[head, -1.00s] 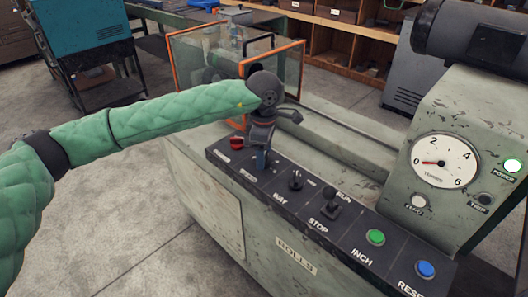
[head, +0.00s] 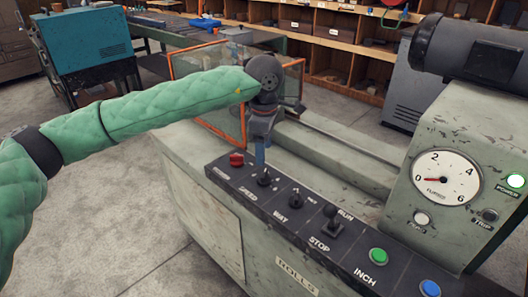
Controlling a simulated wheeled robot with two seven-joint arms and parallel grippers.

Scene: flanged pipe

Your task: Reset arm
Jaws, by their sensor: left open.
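My left arm in green quilted sleeve comes in from the left. My left gripper (head: 261,154) is dark with a blue fingertip part, points down and is open, with nothing seen between its fingers. It hangs over the back left end of the control panel (head: 216,178), just above a black switch (head: 264,178) and to the right of the red knob (head: 236,160). Whether it touches the panel cannot be told. My right gripper is not in view.
The panel also carries another black switch (head: 295,199), a black lever (head: 328,229), a green button (head: 378,256) and a blue button (head: 429,288). A gauge (head: 446,179) reads near 0. An orange-framed clear guard (head: 221,134) stands behind my gripper.

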